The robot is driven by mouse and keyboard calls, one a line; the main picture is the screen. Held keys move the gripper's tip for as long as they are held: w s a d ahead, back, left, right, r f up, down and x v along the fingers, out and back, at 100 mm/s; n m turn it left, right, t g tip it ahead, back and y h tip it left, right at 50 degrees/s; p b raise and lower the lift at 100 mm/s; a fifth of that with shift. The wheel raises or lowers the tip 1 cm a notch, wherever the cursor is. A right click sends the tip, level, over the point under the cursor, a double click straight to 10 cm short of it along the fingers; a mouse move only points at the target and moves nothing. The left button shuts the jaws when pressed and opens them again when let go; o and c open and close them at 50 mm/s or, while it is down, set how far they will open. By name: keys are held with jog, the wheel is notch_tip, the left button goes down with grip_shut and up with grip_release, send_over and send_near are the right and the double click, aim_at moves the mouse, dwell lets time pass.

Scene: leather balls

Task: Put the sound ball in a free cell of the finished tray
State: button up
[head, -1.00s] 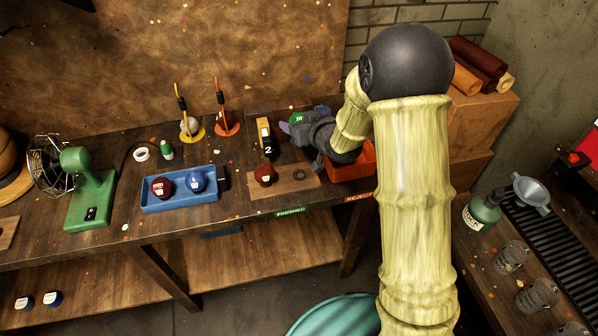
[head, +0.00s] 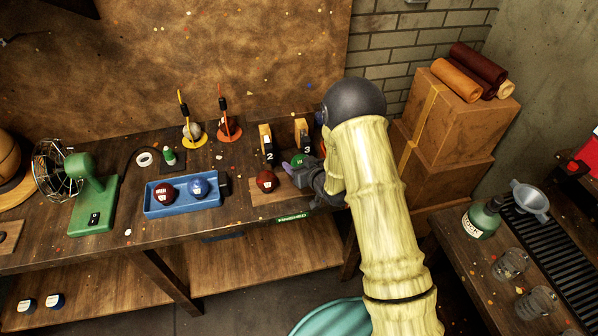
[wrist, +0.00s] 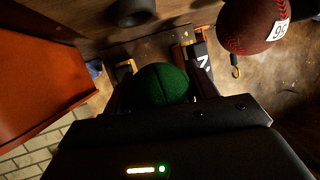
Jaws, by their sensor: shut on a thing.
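My gripper (head: 299,168) is shut on a green ball (head: 297,160) over the right part of the wooden finished tray (head: 262,197). In the wrist view the green ball (wrist: 163,80) sits between the fingers. A dark red ball (head: 267,181) with a white label rests in the tray's left cell; it also shows in the wrist view (wrist: 247,27). I cannot tell the exact gap between ball and tray.
A blue tray (head: 184,209) holds a red ball (head: 164,193) and a blue ball (head: 199,186). Number stands 2 (head: 266,142) and 3 (head: 302,137) stand behind the finished tray. An orange-red bin (wrist: 40,70) is close by in the wrist view. A green fan (head: 90,195) stands left.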

jog(key=shift+f+p, duration=0.3)
jog(key=shift+f, duration=1.65)
jog(key=o, duration=1)
jog(key=shift+f, duration=0.1)
jog(key=shift+o, duration=0.2)
jog(key=shift+s, duration=0.1)
jog(key=b+v, duration=0.3)
jog(key=v, duration=0.9)
